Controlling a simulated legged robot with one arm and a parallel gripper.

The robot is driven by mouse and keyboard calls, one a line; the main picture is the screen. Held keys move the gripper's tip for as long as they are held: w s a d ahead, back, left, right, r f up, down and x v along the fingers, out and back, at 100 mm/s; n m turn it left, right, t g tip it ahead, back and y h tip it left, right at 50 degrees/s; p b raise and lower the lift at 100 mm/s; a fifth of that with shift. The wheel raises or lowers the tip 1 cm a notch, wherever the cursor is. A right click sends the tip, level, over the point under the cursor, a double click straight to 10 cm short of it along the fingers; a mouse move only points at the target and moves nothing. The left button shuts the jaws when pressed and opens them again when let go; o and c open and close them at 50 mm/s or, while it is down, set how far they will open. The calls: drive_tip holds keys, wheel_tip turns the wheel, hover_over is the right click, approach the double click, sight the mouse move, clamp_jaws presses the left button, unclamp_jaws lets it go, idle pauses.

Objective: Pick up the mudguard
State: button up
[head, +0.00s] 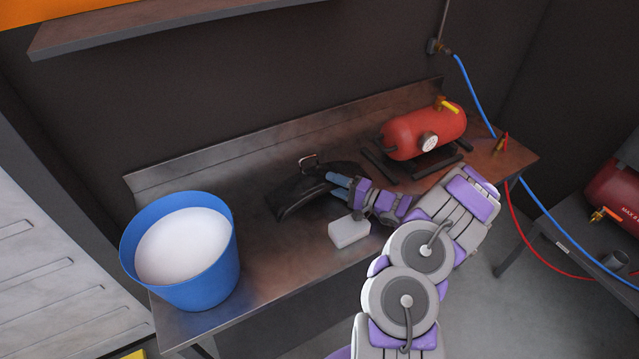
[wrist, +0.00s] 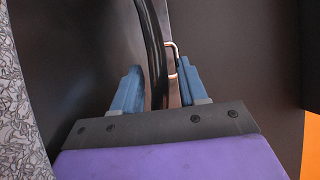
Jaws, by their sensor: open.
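The mudguard (head: 296,191) is a black curved piece lying on the metal workbench, with a small shiny wire loop at its back edge. My gripper (head: 340,184) reaches it from the right, with its blue fingers at its right part. In the wrist view, the dark edge of the mudguard (wrist: 153,50) runs between the two blue fingers of my gripper (wrist: 158,88), with the copper-coloured loop (wrist: 172,60) by the right finger. The fingers are apart, and a gap shows beside the left one. Whether either finger touches the mudguard I cannot tell.
On the workbench (head: 272,268), a blue bucket (head: 195,282) with white contents stands left, a small white block (head: 349,231) lies near the front edge, and a red tank (head: 420,132) stands back right. A shelf (head: 130,40) overhangs the back left. Hoses hang at right.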

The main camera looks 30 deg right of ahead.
drive_tip(key=shift+w+a, duration=0.1)
drive_tip(key=shift+w, duration=0.05)
drive_tip(key=c, duration=0.7)
clamp_jaws()
drive_tip(key=shift+f, duration=0.15)
idle(0.5)
